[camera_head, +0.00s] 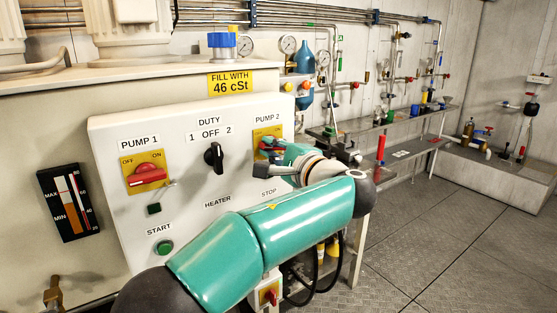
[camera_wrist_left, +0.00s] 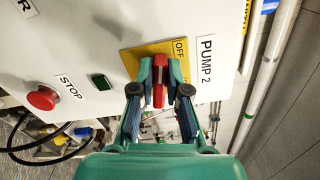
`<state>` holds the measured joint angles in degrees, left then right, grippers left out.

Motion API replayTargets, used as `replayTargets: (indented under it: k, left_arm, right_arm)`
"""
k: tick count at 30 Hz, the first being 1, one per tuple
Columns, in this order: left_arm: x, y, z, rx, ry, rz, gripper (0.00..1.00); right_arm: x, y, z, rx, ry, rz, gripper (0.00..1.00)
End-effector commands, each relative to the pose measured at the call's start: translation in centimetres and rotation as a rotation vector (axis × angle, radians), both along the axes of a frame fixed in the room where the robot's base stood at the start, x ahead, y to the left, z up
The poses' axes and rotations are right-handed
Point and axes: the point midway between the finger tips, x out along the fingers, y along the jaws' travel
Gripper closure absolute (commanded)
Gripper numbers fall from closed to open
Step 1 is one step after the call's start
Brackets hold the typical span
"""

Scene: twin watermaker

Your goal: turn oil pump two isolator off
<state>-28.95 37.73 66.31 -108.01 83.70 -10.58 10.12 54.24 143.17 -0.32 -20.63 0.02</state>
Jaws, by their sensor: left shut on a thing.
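The pump 2 isolator is a red handle on a yellow plate (camera_head: 262,132), under the PUMP 2 label at the right end of the white panel. In the left wrist view the red handle (camera_wrist_left: 160,82) stands upright in the picture between my fingers, on the yellow plate (camera_wrist_left: 132,60) by the OFF mark. My left gripper (camera_head: 266,157) is shut on this handle, one finger on each side; it also shows in the left wrist view (camera_wrist_left: 160,88). The ON mark and part of the plate are hidden by the gripper. My right gripper is not in view.
The panel also carries the pump 1 isolator (camera_head: 147,175), the black duty switch (camera_head: 214,157) and a green start button (camera_head: 164,248). A red stop button (camera_wrist_left: 42,97) shows in the left wrist view. Pipes and a bench (camera_head: 400,128) stand beyond; the floor at right is clear.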

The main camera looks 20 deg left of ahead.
Motion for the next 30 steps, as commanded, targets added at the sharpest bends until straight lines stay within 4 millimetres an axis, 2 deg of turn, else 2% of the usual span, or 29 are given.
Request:
replayTargets:
  k: [1,9,29,30]
  left_arm:
    - [-0.1,0.4,-0.4,-0.025,-0.030,0.010,1.00]
    - [-0.1,0.5,-0.6,-0.124,-0.155,0.010,1.00]
    - [-0.1,0.5,-0.7,-0.171,-0.210,0.012,1.00]
    - [-0.1,0.4,-0.7,-0.170,-0.210,0.012,0.84]
  right_arm:
    - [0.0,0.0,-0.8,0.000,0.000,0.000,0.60]
    - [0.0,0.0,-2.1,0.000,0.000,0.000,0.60]
    - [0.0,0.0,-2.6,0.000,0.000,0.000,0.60]
    - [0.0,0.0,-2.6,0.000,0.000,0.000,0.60]
